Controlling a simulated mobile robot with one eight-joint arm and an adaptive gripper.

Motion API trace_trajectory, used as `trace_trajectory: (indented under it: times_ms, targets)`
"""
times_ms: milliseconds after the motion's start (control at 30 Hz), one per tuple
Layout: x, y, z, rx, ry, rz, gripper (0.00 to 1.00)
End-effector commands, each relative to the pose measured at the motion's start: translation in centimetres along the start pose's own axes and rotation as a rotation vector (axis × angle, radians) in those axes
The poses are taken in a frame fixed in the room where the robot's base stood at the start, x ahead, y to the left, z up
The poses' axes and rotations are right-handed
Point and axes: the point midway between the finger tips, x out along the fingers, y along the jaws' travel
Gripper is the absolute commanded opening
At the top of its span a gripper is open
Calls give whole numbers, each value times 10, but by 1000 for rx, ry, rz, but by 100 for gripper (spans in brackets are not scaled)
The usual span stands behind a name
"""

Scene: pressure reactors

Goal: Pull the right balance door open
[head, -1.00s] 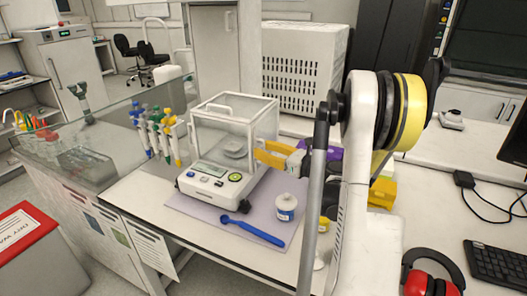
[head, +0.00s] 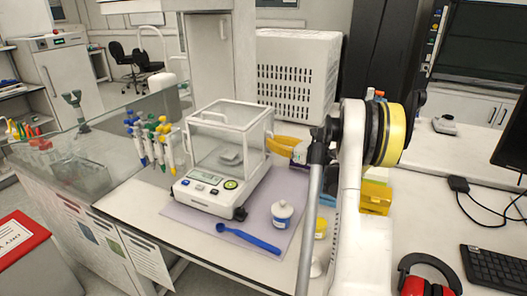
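The balance (head: 203,192) stands on a lilac mat on the bench, with a clear, white-framed glass draft shield and a lit display at its front. Its right side (head: 256,150) faces my arm. I cannot tell how far the right door is slid, because the clear panels overlap. My arm's links hide the area right of the gripper.
A white jar (head: 282,214) and a blue spatula (head: 248,238) lie on the mat (head: 190,218) in front of the balance. A pipette stand (head: 155,142) is on the left. A yellow box (head: 376,197), red earmuffs (head: 428,280) and a keyboard (head: 495,268) are on the right.

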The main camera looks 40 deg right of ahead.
Motion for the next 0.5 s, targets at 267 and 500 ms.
trace_trajectory:
  times_ms: [267, 500]
  targets:
    - [5, -31, -1, -1, 2, -1, 0]
    - [5, -31, -1, -1, 2, -1, 0]
